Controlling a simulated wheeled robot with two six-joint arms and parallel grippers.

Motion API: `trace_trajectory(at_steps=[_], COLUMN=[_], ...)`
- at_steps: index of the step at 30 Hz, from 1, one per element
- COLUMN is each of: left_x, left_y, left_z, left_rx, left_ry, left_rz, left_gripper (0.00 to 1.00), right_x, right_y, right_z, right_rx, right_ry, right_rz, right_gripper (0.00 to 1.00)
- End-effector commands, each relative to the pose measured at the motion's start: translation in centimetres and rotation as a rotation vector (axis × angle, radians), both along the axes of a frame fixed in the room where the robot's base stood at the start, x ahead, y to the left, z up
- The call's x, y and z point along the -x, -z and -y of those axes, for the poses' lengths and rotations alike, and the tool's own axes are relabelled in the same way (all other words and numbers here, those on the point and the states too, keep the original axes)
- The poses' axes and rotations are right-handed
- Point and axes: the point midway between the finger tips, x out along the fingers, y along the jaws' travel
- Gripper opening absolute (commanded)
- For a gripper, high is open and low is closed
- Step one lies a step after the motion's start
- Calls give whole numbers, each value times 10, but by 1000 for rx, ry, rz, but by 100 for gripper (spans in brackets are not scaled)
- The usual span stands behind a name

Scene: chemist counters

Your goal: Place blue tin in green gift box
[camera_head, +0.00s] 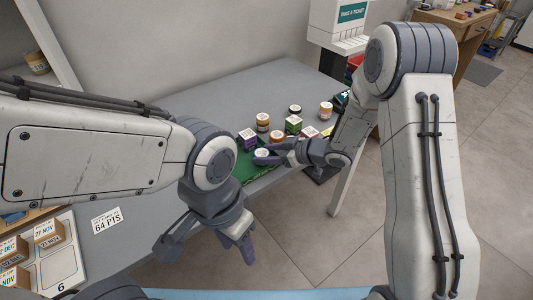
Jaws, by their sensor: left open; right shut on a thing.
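My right gripper (267,156) is shut on a small round tin (262,152) with a pale label on top, low over the green mat (247,178). Its side is mostly hidden by the fingers; I take it to be the blue tin. A green box (293,123) with a white label on top stands a little behind and to the right of this gripper. My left gripper (241,247) is open and empty, pointing down in front of the counter's edge.
A purple box (248,137) stands close behind the held tin. Several jars stand around the boxes, including an amber jar (263,121), an orange-lidded jar (277,137) and a tan jar (326,110). A ticket dispenser (338,25) stands behind. The grey counter (190,108) is clear at back left.

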Motion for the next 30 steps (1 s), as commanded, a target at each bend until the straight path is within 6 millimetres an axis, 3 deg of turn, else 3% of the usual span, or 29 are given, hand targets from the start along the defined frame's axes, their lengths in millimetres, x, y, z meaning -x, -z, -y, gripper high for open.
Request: trace_trajectory(at_steps=[3,4,5,16,30], left_x=[0,0,0,0,0], left_y=[3,2,2,-2,-9], left_z=[0,0,0,0,0], left_rx=[0,0,0,0,0], left_ry=[0,0,0,0,0], left_rz=[0,0,0,0,0], left_gripper=[50,50,50,50,50], right_x=[0,0,0,0,39], right_y=[4,4,3,-3,-45], right_z=[0,0,0,0,69], right_rx=[0,0,0,0,0], right_ry=[0,0,0,0,4], right_rz=[-1,0,0,1,1], right_gripper=[6,69,73,73,73])
